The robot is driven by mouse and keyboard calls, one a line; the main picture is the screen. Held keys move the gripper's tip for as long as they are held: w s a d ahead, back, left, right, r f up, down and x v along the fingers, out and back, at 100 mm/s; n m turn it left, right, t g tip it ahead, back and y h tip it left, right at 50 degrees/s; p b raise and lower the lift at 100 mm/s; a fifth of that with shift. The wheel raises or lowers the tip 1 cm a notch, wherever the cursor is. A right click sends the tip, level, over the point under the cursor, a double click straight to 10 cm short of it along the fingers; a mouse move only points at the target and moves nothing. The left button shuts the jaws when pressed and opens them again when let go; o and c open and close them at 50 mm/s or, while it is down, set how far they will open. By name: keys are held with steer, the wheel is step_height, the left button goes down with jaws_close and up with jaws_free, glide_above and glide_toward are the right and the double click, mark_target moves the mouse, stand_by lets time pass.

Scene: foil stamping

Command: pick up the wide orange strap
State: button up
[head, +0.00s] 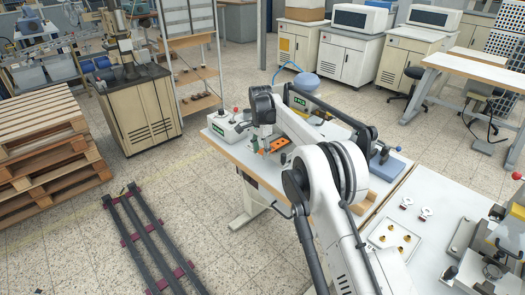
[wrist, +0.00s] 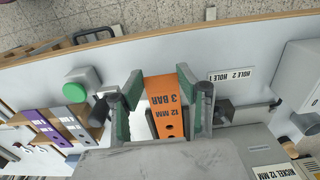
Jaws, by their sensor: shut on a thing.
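The wide orange strap (wrist: 162,88) is in the middle of the wrist view. It carries the printed words "12 MM 3 BAR" and has dark holes toward its lower end. My gripper (wrist: 160,78) has its two green-padded fingers on either side of the strap, shut on it. In the head view the orange strap (head: 279,145) shows beside my gripper (head: 267,148), over the white worktable. The gripper's palm hides the lower end of the strap in the wrist view, and I cannot tell whether the strap touches the table.
Purple and grey straps (wrist: 48,128) lie on a wooden rack at the left in the wrist view, near a green button (wrist: 75,93). A "HOLE 1 / HOLE 2" label (wrist: 231,75) and a grey block (wrist: 300,75) are at the right. The table's wooden edge (wrist: 150,38) runs beyond.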

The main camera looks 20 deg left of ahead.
step_height(320, 180, up, 4)
steer(key=shift+r+b, duration=0.15)
steer(key=shift+b, duration=0.3)
steer(key=s+a+r+b, duration=0.1)
steer(key=s+a+r, duration=0.3)
steer(key=s, duration=0.7)
step_height(320, 180, up, 3)
steer(key=shift+f, duration=0.1)
steer(key=shift+r+p, duration=0.45)
steer(key=shift+r, duration=1.1)
step_height(320, 180, up, 3)
steer(key=shift+p, duration=0.75)
